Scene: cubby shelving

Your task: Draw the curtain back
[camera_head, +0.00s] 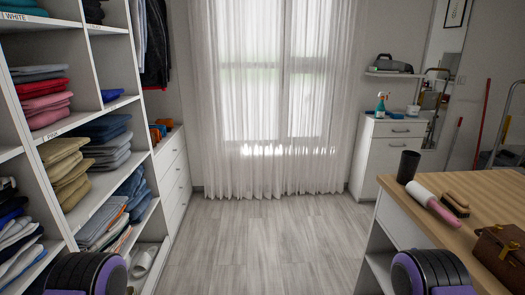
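A sheer white curtain (235,160) hangs in front of the window at the back of the room, drawn across the whole window and reaching nearly to the floor. Light comes through it, and the window frame shows faintly behind. Dark rounded parts of mine with purple trim show at the bottom left and bottom right, well short of the curtain. Neither gripper's fingers can be seen.
Cubby shelving (82,215) with folded clothes lines the left, with a white drawer unit (172,172) beyond. A wooden-topped counter (420,210) stands at right front, a white cabinet (388,155) at back right. The grey plank floor (262,240) between is clear up to the curtain.

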